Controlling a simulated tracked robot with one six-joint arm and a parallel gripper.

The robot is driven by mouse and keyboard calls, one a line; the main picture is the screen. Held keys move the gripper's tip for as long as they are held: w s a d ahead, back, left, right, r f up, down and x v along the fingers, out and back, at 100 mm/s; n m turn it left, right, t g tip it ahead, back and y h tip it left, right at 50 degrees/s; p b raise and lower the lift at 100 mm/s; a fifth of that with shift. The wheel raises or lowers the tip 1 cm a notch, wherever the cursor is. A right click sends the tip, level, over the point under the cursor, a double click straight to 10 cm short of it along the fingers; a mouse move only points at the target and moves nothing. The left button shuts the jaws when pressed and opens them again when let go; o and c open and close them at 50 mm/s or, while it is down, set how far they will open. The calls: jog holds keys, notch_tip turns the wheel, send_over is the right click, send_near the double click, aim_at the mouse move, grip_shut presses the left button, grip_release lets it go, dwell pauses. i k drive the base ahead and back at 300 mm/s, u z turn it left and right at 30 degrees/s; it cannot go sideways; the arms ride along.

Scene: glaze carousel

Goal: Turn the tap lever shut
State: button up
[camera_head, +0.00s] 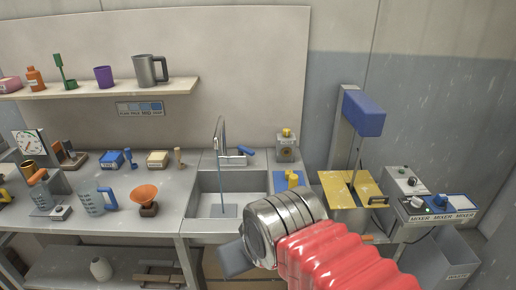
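The tap (219,137) is a thin grey gooseneck behind the sink. Its lever (246,151) has a blue handle and points to the right of the tap base. A thin pale vertical line, apparently running water (223,185), drops from the spout into the sink basin (205,181). My gripper (236,259) shows only as a dark block at the end of my arm, low in front of the sink and well apart from the lever. My arm hides part of it, so its fingers cannot be made out.
A soap-like bottle (286,143) stands right of the lever. A yellow object on a blue pad (288,181) lies right of the basin. A yellow-topped mixer stand (350,190) is further right. Jugs and an orange funnel (146,194) stand on the left counter.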

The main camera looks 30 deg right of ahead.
aim_at(241, 149)
jog(key=u, duration=0.05)
jog(key=i, duration=1)
jog(key=z, duration=0.05)
